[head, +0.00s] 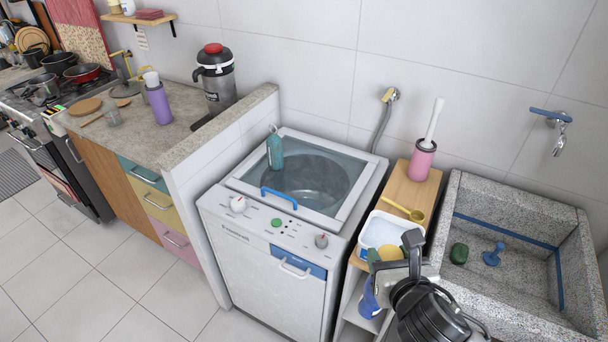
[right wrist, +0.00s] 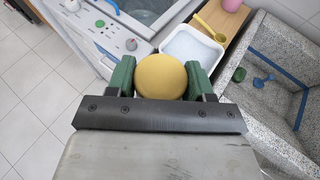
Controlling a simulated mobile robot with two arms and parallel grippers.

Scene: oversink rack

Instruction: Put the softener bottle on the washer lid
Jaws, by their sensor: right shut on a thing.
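My right gripper (head: 391,258) is low at the front of the wooden stand, right of the washer. In the right wrist view its green fingers (right wrist: 160,76) are shut on either side of a round yellow top (right wrist: 161,77). A blue body (head: 369,298) shows below it in the head view; this looks like the softener bottle, mostly hidden by my gripper and arm. The washer lid (head: 238,181) is closed, with a glass pane and a blue handle. A teal bottle (head: 275,150) stands upright at its back left. My left gripper is not in view.
A white tub of powder (head: 380,232), a yellow scoop (head: 403,209) and a pink brush holder (head: 423,160) stand on the wooden stand (head: 398,189). A stone sink (head: 450,215) lies right. A low wall (head: 220,130) borders the washer's left. The lid's middle and right are clear.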

